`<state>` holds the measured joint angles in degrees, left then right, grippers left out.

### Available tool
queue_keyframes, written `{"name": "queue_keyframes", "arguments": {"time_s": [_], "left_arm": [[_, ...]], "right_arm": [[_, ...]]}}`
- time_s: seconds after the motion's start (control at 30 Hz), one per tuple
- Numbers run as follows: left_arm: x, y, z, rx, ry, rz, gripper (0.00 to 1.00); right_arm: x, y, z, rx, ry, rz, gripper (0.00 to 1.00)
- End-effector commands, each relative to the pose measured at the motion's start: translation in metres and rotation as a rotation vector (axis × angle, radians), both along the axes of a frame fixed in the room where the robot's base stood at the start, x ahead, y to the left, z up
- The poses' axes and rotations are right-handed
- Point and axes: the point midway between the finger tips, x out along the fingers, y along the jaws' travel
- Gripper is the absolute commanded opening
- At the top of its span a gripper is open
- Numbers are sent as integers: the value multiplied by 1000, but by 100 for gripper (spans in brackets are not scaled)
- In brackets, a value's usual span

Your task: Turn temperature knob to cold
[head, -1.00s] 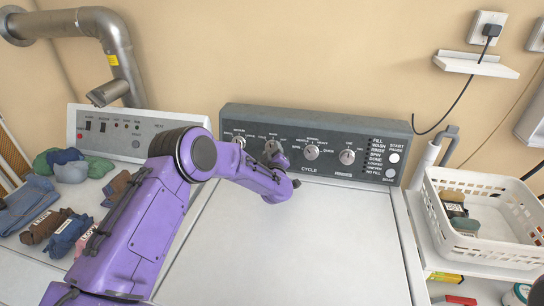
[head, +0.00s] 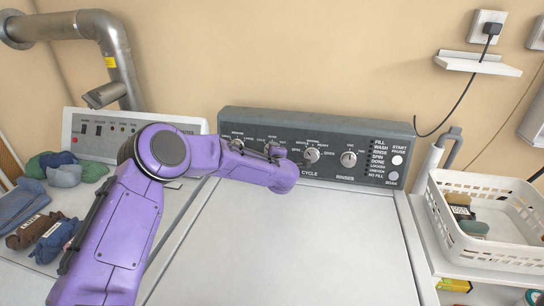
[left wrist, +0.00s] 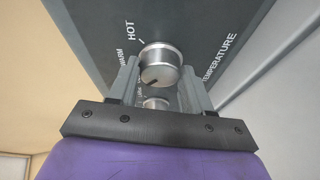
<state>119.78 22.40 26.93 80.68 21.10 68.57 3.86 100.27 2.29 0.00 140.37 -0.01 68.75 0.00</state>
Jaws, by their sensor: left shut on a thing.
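The temperature knob (left wrist: 160,65) is a silver round dial on the dark control panel (left wrist: 195,25) in the left wrist view. HOT and WARM are printed to its upper left and TEMPERATURE to its right. A dark pointer line on the knob's face aims to the lower left, past WARM; the small lettering there is partly hidden by a finger. My left gripper (left wrist: 158,88) has its fingers on both sides of the knob, shut on it. In the head view my left gripper (head: 275,151) is at the panel, and its wrist hides most of the knob.
Other silver knobs sit on the panel, left (head: 237,143) and right (head: 311,155) of my gripper. A white basket (head: 490,250) stands at the right. Folded clothes (head: 38,225) lie at the left. The white washer top (head: 290,250) is clear.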

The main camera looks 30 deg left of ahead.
Motion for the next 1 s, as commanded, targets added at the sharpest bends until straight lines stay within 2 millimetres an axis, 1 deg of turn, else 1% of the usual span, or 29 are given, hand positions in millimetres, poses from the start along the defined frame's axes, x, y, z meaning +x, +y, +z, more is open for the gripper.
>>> {"name": "queue_keyframes", "arguments": {"time_s": [0.5,0.53,0.57,0.6,0.87,0.93,1.0], "left_arm": [[-1,0,-1,-18,-1,5,18],[-1,0,-1,-18,-1,5,59],[0,0,-1,-17,-2,5,68],[0,0,-1,-17,-2,5,74],[-1,0,0,-16,-2,4,74],[-4,-3,1,-16,-4,4,74],[-11,-9,2,-16,-4,1,74]], "right_arm": [[0,0,-1,0,0,0,49],[0,0,-1,0,0,0,49],[0,0,-1,0,0,0,49],[0,0,-1,0,0,0,49],[0,0,-1,0,0,0,49],[0,0,-3,0,0,0,49],[0,0,-8,0,0,0,49]]}}
